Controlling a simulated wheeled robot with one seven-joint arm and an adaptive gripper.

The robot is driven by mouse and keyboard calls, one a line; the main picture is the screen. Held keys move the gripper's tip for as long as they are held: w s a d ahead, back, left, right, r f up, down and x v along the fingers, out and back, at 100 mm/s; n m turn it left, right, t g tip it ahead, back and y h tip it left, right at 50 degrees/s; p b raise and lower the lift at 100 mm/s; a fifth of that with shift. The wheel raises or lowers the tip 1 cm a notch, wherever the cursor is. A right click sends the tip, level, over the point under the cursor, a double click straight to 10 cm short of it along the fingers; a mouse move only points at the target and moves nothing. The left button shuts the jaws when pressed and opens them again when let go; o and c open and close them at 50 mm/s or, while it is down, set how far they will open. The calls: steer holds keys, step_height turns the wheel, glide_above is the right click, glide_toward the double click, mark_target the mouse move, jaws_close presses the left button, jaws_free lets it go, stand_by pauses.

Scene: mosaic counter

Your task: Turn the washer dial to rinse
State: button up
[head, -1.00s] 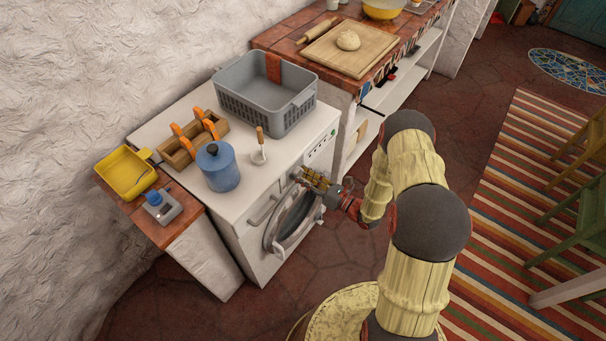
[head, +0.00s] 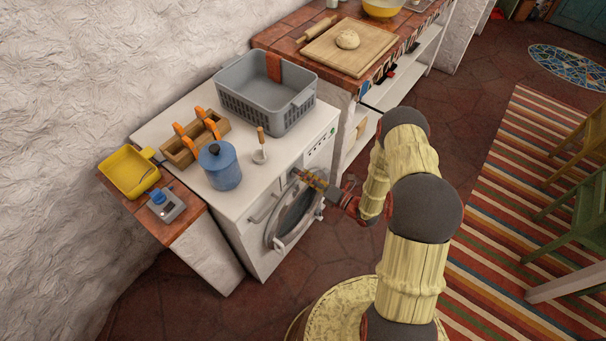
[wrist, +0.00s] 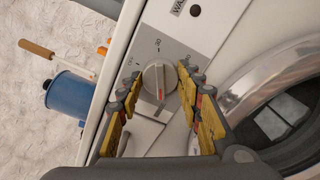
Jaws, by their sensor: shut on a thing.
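The washer (head: 255,222) is white, with a round door on its front. Its dial (wrist: 158,78) is a pale round knob with a raised grip bar and a red mark near its lower end in the wrist view. Small printed labels ring it, including a "30"; most are hidden or too small to read. My gripper (wrist: 158,76) is shut on the dial, one yellow-padded finger on each side. In the head view my gripper (head: 307,179) is at the washer's upper front and hides the dial.
The door (head: 274,236) is just below my gripper.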

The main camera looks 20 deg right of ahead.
steer(key=shift+f, duration=0.1)
steer(key=o, duration=1.1)
steer(key=shift+o, duration=0.5)
steer(key=v, duration=1.2)
